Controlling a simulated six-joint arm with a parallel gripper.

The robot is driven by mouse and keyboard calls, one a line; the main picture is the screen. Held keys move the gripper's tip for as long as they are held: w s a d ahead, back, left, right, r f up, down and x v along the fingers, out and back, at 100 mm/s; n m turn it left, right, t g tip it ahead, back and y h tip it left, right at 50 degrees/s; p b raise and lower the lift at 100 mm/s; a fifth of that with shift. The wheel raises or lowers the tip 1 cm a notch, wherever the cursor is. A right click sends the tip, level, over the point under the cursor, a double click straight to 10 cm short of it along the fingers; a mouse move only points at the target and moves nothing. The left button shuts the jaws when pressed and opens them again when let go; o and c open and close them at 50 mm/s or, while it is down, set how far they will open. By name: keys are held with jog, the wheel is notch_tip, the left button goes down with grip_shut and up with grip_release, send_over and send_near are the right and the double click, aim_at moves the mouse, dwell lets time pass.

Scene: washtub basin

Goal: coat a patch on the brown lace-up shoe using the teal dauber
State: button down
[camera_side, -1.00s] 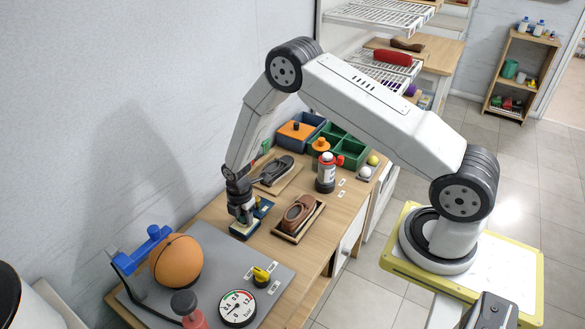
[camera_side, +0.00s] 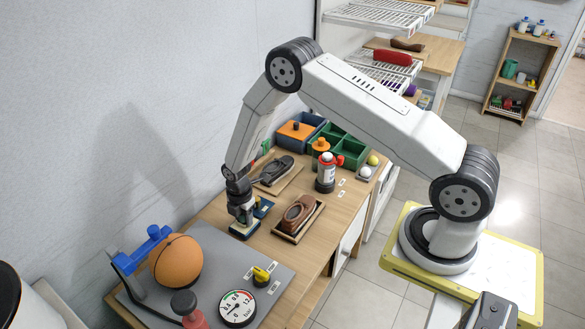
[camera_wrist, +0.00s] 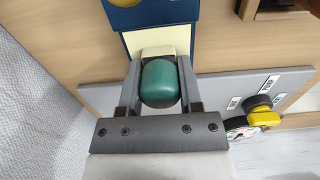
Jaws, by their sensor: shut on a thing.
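The teal dauber (camera_wrist: 160,84) is clamped between the two fingers of my gripper (camera_wrist: 160,66) in the wrist view. Its cream pad (camera_wrist: 160,50) points away from me, over a blue tray (camera_wrist: 185,9). I cannot tell whether the pad touches the tray. In the side view my gripper (camera_side: 241,216) is low at the blue tray (camera_side: 263,208), near the wall side of the bench. The brown lace-up shoe (camera_side: 299,212) rests on a small board to the right of my gripper, apart from it. The dauber is mostly hidden in the side view.
A black shoe (camera_side: 274,170) lies on a board behind. A red-and-white bottle (camera_side: 326,172) and green bins (camera_side: 353,153) stand farther back. In front, a grey mat (camera_side: 222,262) carries an orange ball (camera_side: 176,260), a gauge (camera_side: 237,308) and a yellow-handled valve (camera_side: 261,276).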

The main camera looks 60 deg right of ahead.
jog(key=shift+s+f, duration=0.1)
jog(key=shift+r, duration=3.55)
jog(key=shift+r+m, duration=0.3)
jog(key=shift+r, duration=0.05)
jog(key=s+r+m, duration=0.4)
jog(key=r+m, duration=0.3)
jog(key=m, duration=0.1)
jog(key=s+a+r+m, duration=0.1)
jog(key=s+r+m, duration=0.2)
jog(key=r+m, duration=0.3)
jog(key=shift+s+a+r+m, duration=0.25)
jog(key=shift+s+r+m, duration=0.1)
jog(key=shift+m, duration=1.35)
